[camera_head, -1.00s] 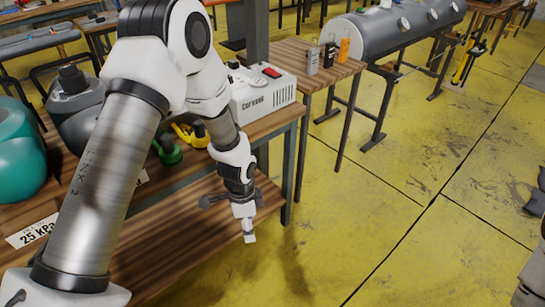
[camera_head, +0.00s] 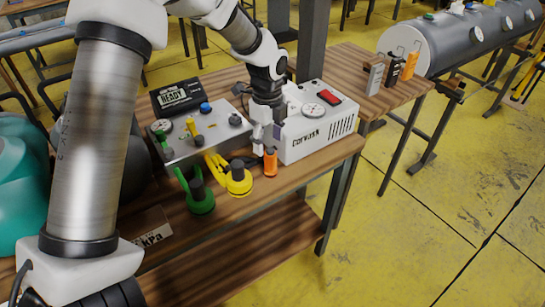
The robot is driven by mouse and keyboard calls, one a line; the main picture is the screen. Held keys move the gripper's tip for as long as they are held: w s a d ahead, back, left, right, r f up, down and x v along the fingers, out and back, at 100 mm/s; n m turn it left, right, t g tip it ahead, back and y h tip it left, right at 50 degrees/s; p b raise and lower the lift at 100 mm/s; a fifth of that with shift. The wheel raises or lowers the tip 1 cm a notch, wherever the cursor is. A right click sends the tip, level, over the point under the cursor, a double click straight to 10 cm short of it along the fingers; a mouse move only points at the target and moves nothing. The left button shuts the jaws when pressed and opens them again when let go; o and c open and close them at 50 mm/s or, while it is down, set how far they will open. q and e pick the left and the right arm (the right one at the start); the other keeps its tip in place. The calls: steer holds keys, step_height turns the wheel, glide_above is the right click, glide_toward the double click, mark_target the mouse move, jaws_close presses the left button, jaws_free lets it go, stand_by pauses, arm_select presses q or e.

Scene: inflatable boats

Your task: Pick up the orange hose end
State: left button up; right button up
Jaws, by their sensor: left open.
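The orange hose end (camera_head: 270,164) stands upright near the front edge of the wooden bench (camera_head: 290,184), in front of the white box. My left gripper (camera_head: 265,148) points down directly at its top, with the fingertips close to it. It is open. I cannot tell whether the fingers touch the hose end or sit around it. A yellow hose end (camera_head: 238,180) and a green hose end (camera_head: 200,200) stand to the left of the orange one. My right gripper is out of view.
A white box labelled Corwash (camera_head: 317,132) with a red switch stands close to the right of my gripper. A grey panel (camera_head: 208,138) with knobs and a READY sign (camera_head: 178,94) are on the left. A teal tank (camera_head: 22,180) stands far left.

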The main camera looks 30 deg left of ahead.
mark_target(270, 162)
arm_select(q)
steer(key=f, duration=0.8)
steer(key=shift+w+d+f, duration=0.15)
steer(key=shift+w, duration=0.1)
jaws_close()
